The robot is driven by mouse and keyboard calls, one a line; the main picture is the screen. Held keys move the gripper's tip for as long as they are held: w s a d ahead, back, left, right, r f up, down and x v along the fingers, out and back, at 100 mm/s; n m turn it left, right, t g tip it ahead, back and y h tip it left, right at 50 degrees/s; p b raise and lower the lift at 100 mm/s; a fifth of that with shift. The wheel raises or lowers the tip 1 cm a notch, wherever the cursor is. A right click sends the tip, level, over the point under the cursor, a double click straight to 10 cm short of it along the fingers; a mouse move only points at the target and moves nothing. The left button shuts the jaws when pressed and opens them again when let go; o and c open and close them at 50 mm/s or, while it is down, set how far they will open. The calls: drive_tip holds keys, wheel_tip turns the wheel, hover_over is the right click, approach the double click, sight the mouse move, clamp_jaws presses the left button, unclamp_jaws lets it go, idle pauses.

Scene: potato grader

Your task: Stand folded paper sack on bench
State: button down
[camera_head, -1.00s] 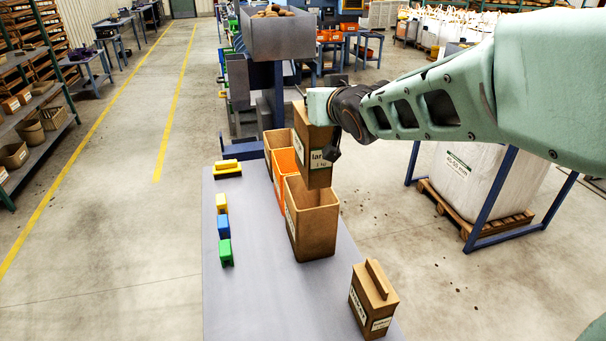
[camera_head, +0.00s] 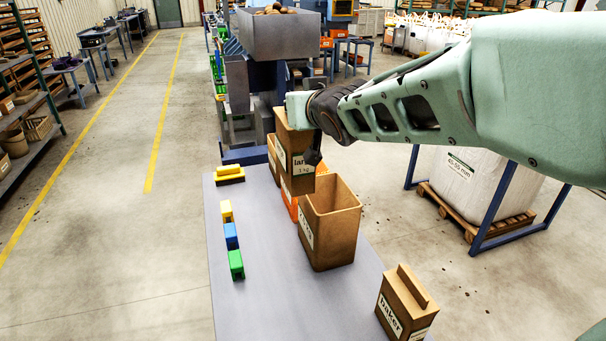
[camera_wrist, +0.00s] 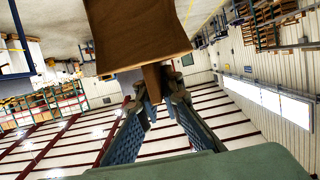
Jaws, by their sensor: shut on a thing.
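My gripper (camera_wrist: 160,92) is shut on the top fold of a brown folded paper sack (camera_head: 297,160). The sack's white label reads "lar…" and "1 kg", partly hidden by my wrist. It hangs roughly upright over the orange bin, behind and left of the near brown bin. In the wrist view the sack (camera_wrist: 135,30) fills the top middle, with its fold between the fingers. A second brown folded sack (camera_head: 403,300), labelled "baker", stands upright on the grey bench (camera_head: 275,285) at its front right.
An open brown bin (camera_head: 335,245) stands mid-bench, with an orange bin (camera_head: 288,205) and another brown bin (camera_head: 273,155) behind it. Yellow, blue and green clips (camera_head: 232,235) line the left side. A yellow block (camera_head: 228,171) lies farther back. The front left bench is clear.

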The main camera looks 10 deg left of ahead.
drive_tip(key=shift+a+f+b, duration=0.3)
drive_tip(key=shift+f+b, duration=0.15)
drive_tip(key=shift+b, duration=0.05)
drive_tip(key=shift+f+b, duration=0.95)
drive_tip(key=shift+f, duration=0.05)
wheel_tip(320, 180, down, 28)
drive_tip(key=b, duration=0.5)
drive_tip(key=shift+d+f, duration=0.1)
drive_tip(key=c, duration=2.5)
unclamp_jaws()
drive_tip(key=shift+f+b, duration=0.25)
drive_tip(key=shift+b, duration=0.05)
drive_tip(key=shift+c, duration=0.2)
drive_tip(key=o, duration=0.4)
drive_tip(key=shift+s+d+r, duration=0.1)
